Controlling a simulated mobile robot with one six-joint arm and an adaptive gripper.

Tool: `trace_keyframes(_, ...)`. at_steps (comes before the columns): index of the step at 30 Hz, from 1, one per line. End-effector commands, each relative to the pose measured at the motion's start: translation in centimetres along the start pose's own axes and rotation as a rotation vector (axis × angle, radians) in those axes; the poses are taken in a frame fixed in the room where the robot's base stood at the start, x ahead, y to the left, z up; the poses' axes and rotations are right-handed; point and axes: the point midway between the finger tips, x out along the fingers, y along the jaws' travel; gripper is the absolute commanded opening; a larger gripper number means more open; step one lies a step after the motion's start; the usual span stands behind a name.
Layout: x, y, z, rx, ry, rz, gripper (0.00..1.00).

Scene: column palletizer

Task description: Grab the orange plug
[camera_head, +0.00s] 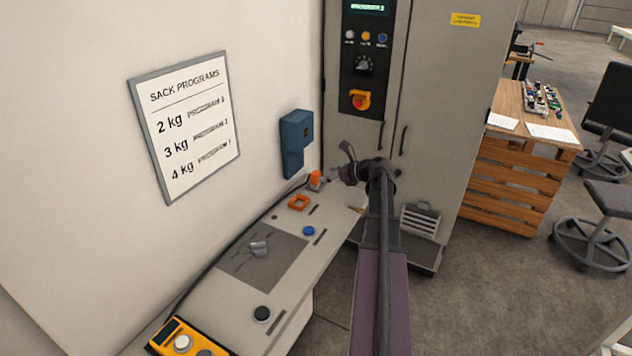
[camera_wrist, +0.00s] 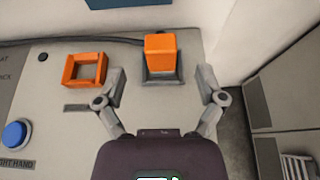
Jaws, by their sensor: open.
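The orange plug (camera_wrist: 161,53) is a small block standing upright in a dark grey base on the grey panel, at the top middle of the wrist view. In the head view the plug (camera_head: 315,177) is at the panel's far end, by the wall. My gripper (camera_wrist: 162,84) is open, with one finger to the left of the plug and one to its right in the picture. The fingers appear apart from it. In the head view my gripper (camera_head: 343,165) is just right of the plug; its fingers are partly hard to make out.
An orange square frame (camera_wrist: 85,69) lies left of the plug; a blue button (camera_wrist: 16,133) is further left. A blue box (camera_head: 297,142) hangs on the wall above. A grey cabinet (camera_head: 430,100) stands to the right. A dark cable runs behind the plug along the wall.

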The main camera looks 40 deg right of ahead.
Motion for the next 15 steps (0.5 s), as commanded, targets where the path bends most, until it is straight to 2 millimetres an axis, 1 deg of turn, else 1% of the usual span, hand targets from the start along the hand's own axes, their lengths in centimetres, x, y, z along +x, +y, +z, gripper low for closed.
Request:
trace_keyframes(5,0.6,0.0,-0.1,0.000,0.000,0.001,0.89)
trace_keyframes(15,4.2,-0.2,-0.4,-0.001,0.000,0.000,0.89)
